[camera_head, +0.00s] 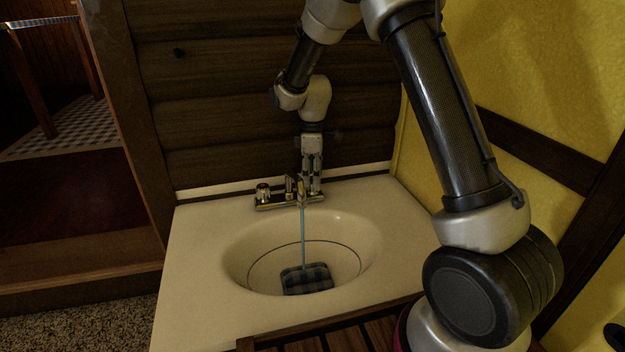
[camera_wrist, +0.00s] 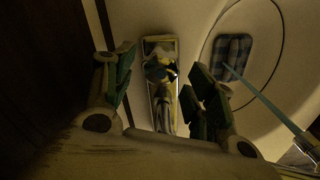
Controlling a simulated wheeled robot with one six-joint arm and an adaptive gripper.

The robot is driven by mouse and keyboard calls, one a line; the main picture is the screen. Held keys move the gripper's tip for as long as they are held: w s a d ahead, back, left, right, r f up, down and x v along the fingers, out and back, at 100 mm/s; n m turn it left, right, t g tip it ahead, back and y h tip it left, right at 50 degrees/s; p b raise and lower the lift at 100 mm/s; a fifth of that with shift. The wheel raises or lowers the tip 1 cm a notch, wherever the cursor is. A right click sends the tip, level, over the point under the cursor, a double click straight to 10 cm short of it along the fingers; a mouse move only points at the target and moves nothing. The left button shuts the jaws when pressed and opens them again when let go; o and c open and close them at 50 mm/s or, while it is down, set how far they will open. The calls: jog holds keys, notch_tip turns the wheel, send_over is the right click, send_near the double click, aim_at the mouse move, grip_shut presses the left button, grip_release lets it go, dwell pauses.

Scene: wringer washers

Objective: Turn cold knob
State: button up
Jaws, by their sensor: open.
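The cold knob, which I take to be the faucet's right-hand one, is hidden behind my gripper in the head view. In the wrist view a shiny faceted knob (camera_wrist: 160,68) shows between my fingers on a chrome plate. My gripper (camera_head: 313,186) points down at the right end of the faucet (camera_head: 290,203). In the wrist view my gripper (camera_wrist: 163,88) is open, with a finger on each side of the knob and gaps visible. Whether either finger touches it I cannot tell. The other knob (camera_head: 263,190) is clear at the faucet's left end.
A thin bluish stream (camera_head: 303,240) runs from the spout into the cream basin (camera_head: 365,250). A checkered cloth or pad (camera_head: 306,278) lies at the bottom. A dark plank wall (camera_head: 220,120) stands close behind the faucet, and a yellow wall (camera_head: 560,60) at right.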

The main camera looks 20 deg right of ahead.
jog(key=shift+f, duration=1.05)
jog(key=c, duration=1)
jog(key=shift+c, duration=0.2)
jog(key=shift+m, duration=0.3)
jog(key=m, duration=0.4)
jog(key=shift+o, duration=0.2)
jog(key=shift+d+m, duration=0.1)
jog(key=shift+m, duration=2.3)
jog(key=o, duration=1)
